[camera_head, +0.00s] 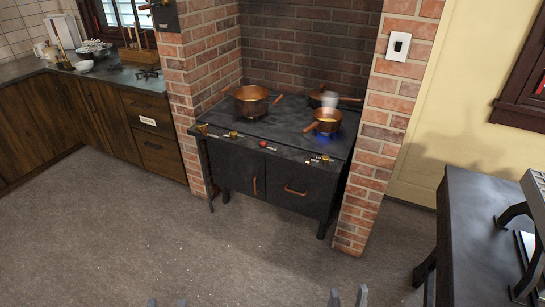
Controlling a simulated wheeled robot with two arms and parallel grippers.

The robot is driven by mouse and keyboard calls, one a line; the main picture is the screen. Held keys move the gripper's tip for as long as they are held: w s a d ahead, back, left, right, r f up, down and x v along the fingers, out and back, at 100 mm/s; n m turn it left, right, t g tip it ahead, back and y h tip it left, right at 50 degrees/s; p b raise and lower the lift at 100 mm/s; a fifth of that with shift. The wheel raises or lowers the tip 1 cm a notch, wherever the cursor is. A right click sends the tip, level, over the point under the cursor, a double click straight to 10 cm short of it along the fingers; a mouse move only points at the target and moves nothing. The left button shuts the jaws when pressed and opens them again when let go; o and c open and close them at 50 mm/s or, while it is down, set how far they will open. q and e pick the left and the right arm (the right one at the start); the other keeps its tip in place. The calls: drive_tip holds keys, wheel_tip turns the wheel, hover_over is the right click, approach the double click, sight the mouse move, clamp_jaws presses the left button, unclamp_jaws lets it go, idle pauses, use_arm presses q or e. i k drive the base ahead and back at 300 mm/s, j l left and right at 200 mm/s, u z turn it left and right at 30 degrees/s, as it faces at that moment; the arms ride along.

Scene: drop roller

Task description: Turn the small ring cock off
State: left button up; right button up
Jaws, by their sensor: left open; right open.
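The dark stove (225,150) stands in a brick alcove. Its sloped front panel carries a brass cock (233,134) at left, a red knob (263,143) in the middle and a brass cock (325,159) at right, with small pale labels too small to read. A blue flame (322,138) glows under the small copper pan (328,126) at the right. I cannot tell from the labels which cock is the small ring's. My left gripper (167,302) and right gripper (348,298) show only fingertips at the bottom edge, both open, empty and far from the stove.
A large copper pot (251,101) sits at the stove's left; another pan (335,97) is at the back right. A brick pillar (375,140) flanks the stove. A dark table (480,230) stands at right. The floor (230,250) before the stove is clear.

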sight(325, 158)
drive_tip(key=i+j, duration=0.35)
drive_tip(key=i, duration=0.2)
drive_tip(key=i+j, duration=0.3)
drive_tip(key=i, duration=0.2)
drive_tip(key=j+u, duration=0.05)
